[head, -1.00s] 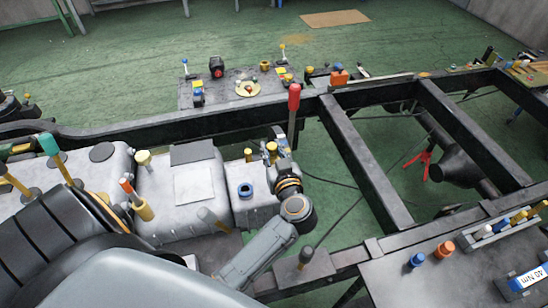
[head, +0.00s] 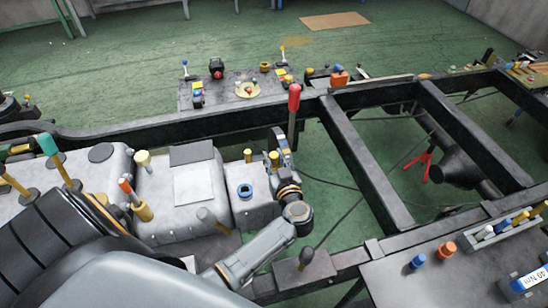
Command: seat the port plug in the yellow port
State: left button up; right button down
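My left gripper (head: 279,152) is at the far right end of the grey tank unit, with its arm coming in from the lower left. A small yellow piece (head: 274,158) shows right at the gripper. I cannot tell whether it is held or stands behind the fingers, and the fingers' gap is hidden. A short yellow fitting (head: 248,155) stands on the unit just left of the gripper. A blue ring port (head: 245,190) with a dark opening lies nearer to me. I cannot make out for certain which piece is the port plug. My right gripper is not in view.
A red-handled upright (head: 294,100) stands close behind the gripper. The black chassis rail (head: 230,122) runs behind the tank. A blue plug-like piece (head: 417,262) and an orange one (head: 446,249) stand on the right table (head: 400,290). Open floor shows between the cross members.

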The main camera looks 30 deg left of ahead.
pick_arm(q)
jog(key=o, duration=0.3)
jog(key=shift+r, duration=0.15)
jog(key=v, duration=0.7)
jog(key=shift+s+d+b, duration=0.2)
jog(key=shift+b, duration=0.1)
